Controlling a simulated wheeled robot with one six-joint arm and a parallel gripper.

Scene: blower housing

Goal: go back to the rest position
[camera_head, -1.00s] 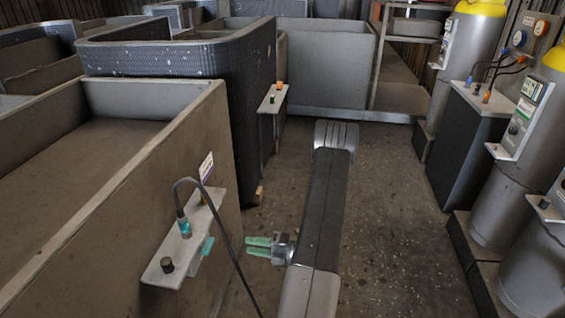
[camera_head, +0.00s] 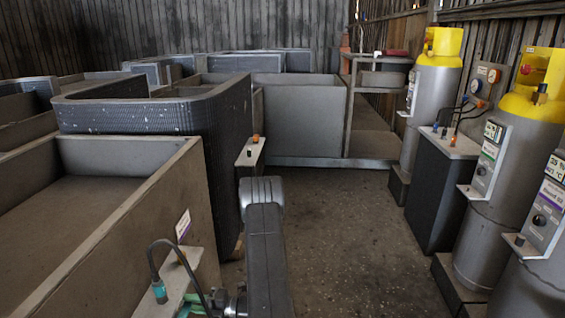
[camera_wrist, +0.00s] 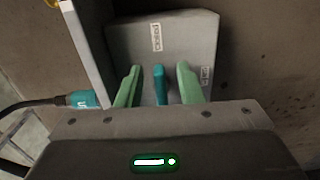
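My gripper (camera_wrist: 159,68) shows in the wrist view with its two green fingers apart. A teal block (camera_wrist: 160,86) lies between them in the picture, with gaps on both sides. Beyond it is a grey plate (camera_wrist: 190,28) with small labels. A teal connector (camera_wrist: 82,99) on a dark cable is left of the fingers; this connector also shows in the head view (camera_head: 159,291), on a bracket on the near bin's wall. In the head view my gripper (camera_head: 190,307) is low beside that bracket, partly cut off by the frame edge.
The near open bin (camera_head: 150,205) is on the left, with a dark ribbed housing (camera_head: 180,115) behind it. Grey cylinders with yellow tops (camera_head: 435,90) and a dark cabinet (camera_head: 440,190) stand on the right. The floor (camera_head: 345,215) between is clear.

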